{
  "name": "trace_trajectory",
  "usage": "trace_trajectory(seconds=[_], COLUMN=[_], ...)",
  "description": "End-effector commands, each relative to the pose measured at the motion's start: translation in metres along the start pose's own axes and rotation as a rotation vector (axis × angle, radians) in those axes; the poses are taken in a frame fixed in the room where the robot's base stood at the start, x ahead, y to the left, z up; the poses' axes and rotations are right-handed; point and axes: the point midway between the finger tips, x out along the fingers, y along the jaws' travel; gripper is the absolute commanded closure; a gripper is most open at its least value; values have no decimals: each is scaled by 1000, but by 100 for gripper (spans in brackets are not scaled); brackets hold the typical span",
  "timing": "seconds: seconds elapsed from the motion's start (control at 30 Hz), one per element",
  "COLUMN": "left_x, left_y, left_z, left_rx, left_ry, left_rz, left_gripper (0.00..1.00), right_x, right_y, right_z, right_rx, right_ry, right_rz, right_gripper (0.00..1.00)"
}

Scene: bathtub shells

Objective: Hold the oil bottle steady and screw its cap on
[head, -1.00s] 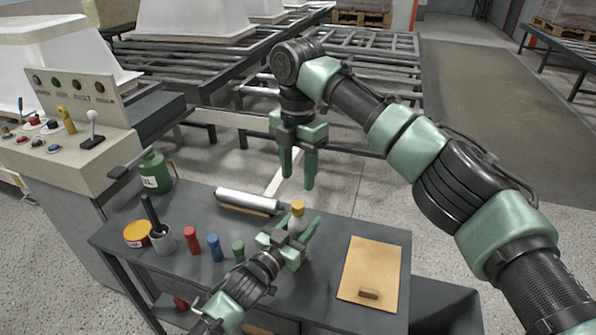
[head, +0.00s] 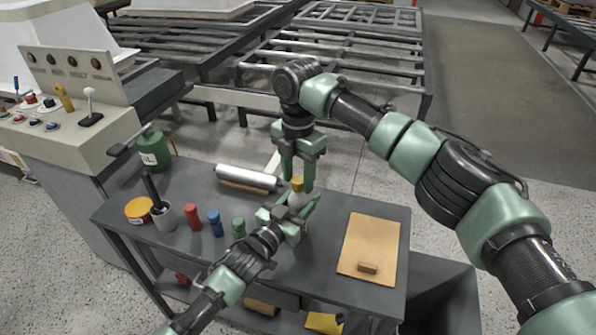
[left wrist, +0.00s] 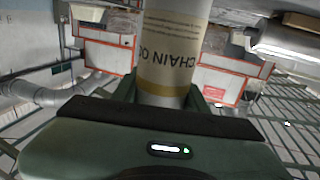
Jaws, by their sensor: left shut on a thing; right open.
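The oil bottle (head: 297,200) stands upright on the grey bench, pale, with its yellow cap (head: 297,184) at its top. Whether the cap is fully seated cannot be told. My left gripper (head: 299,210) is shut around the bottle's body, its arm reaching in from the front of the bench. In the left wrist view the bottle (left wrist: 172,45) fills the upper middle, with "CHAIN OIL" lettering upside down; its cap is out of that view. My right gripper (head: 298,178) points down, open, with its fingertips on either side of the cap; contact is not clear.
The bench (head: 330,265) also bears a metal roller (head: 247,176), red (head: 192,216), blue (head: 215,223) and green (head: 238,227) small bottles, a cup (head: 163,216), a yellow-orange tin (head: 138,210), a green can (head: 155,148) and a tan board (head: 370,243).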

Motion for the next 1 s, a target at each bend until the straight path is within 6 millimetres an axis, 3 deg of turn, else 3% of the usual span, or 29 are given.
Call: trace_trajectory(seconds=[0.1, 0.27, 0.43, 0.53, 0.67, 1.0], left_x=[0, 0, 0, 0, 0, 0], left_y=[0, 0, 0, 0, 0, 0], left_z=[0, 0, 0, 0, 0, 0], left_rx=[0, 0, 0, 0, 0, 0], left_ry=[-1, -1, -1, -1, -1, -1], left_rz=[0, 0, 0, 0, -1, -1], left_gripper=[100, 100, 100, 100, 100, 100], right_x=[0, 0, 0, 0, 1, 1], right_y=[0, 0, 0, 0, 0, 1], right_z=[0, 0, 0, -1, -1, -2], right_rx=[0, 0, 16, 118, 413, 1336], right_ry=[0, 0, 0, 2, 4, 6], right_rz=[0, 0, -1, 0, 0, -2], right_gripper=[55, 99, 100, 100, 100, 100])
